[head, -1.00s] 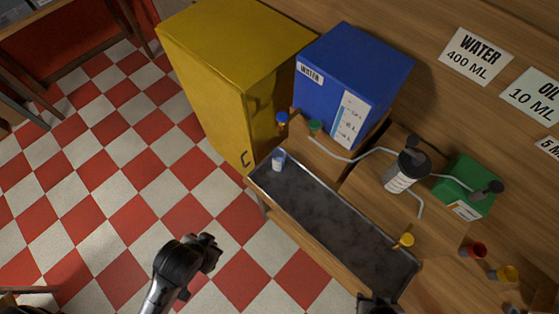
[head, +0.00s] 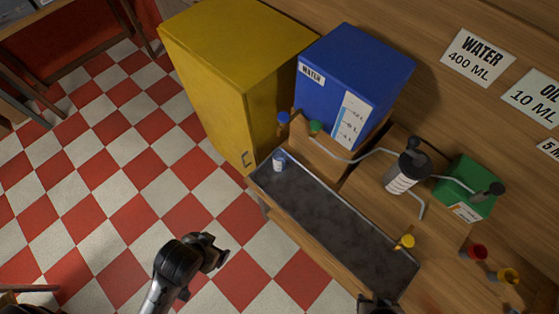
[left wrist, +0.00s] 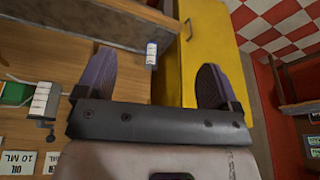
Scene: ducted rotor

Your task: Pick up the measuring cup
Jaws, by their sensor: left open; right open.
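The measuring cup (head: 279,160) is small, whitish with a blue upper part. It stands at the left end of the long dark tray (head: 335,228), beside the yellow cabinet. In the left wrist view the cup (left wrist: 151,53) shows between the two open fingers of my left gripper (left wrist: 156,62), beyond them and untouched. In the head view my left gripper (head: 214,253) hangs over the floor, in front of the tray and apart from it. My right gripper (head: 378,303) is at the bottom edge, near the tray's right end, largely cut off; it is open.
A yellow cabinet (head: 225,75) stands left of the tray. A blue water box (head: 350,75), a dispenser with bent pipes (head: 402,178) and a green box (head: 463,190) stand behind it. The floor in front is clear.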

